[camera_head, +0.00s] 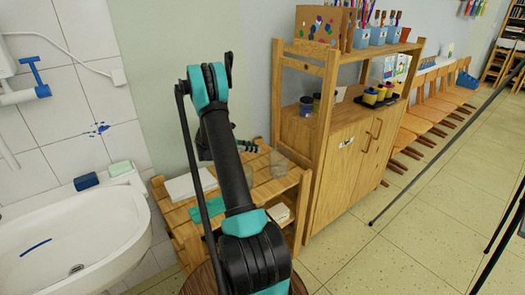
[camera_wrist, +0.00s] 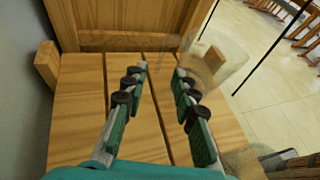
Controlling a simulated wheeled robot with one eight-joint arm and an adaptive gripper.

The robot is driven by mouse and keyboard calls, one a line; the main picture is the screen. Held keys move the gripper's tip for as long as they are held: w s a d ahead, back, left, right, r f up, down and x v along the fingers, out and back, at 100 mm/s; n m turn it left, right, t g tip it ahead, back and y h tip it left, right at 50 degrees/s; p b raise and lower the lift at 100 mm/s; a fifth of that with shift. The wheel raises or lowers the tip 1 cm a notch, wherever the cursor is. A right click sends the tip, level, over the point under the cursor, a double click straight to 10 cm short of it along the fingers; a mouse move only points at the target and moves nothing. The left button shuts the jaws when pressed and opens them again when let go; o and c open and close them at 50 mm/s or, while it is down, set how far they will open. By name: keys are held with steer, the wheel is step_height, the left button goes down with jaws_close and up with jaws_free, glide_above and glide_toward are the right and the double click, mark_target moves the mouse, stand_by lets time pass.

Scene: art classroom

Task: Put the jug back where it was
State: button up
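A clear, see-through vessel that looks like the jug (camera_head: 278,164) stands on the top of a low wooden shelf unit (camera_head: 272,188), near its right back corner. In the wrist view a faint transparent round shape (camera_wrist: 228,62) shows beyond and right of the fingertips; I cannot tell for sure that it is the jug. My gripper (camera_wrist: 160,70) is open over the wooden slats, with nothing between its fingers. In the head view my gripper is partly hidden by my arm, left of the clear vessel.
A white sink (camera_head: 70,245) is on the left, with a blue sponge (camera_head: 86,181) on its rim. A tall wooden cabinet (camera_head: 345,165) stands right of the low shelf, carrying pots and brushes. Paper (camera_head: 190,185) lies on the shelf's left side. Floor at right is mostly clear.

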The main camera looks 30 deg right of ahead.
steer(key=s+a+r+m+t+y, duration=0.2)
steer(key=s+a+r+m+y, duration=0.15)
steer(key=s+a, duration=0.35)
steer(key=s+a+r+m+t+y, duration=0.25)
steer(key=s+a+r, duration=0.2)
steer(key=a, duration=0.55)
steer(key=s+a+f+m+t+y, duration=0.1)
steer(key=s+a+m+t+y, duration=0.1)
steer(key=s+a, duration=0.7)
steer(key=s+a+f+m+t+y, duration=0.1)
steer(key=s+a+m+y, duration=0.3)
steer(key=s+a+m, duration=0.3)
steer(key=s+a, duration=0.2)
steer(key=s, duration=0.1)
steer(key=shift+f+t+y, duration=0.25)
steer(key=shift+t+y, duration=0.1)
steer(key=shift+y, duration=0.05)
steer(key=shift+s, duration=0.1)
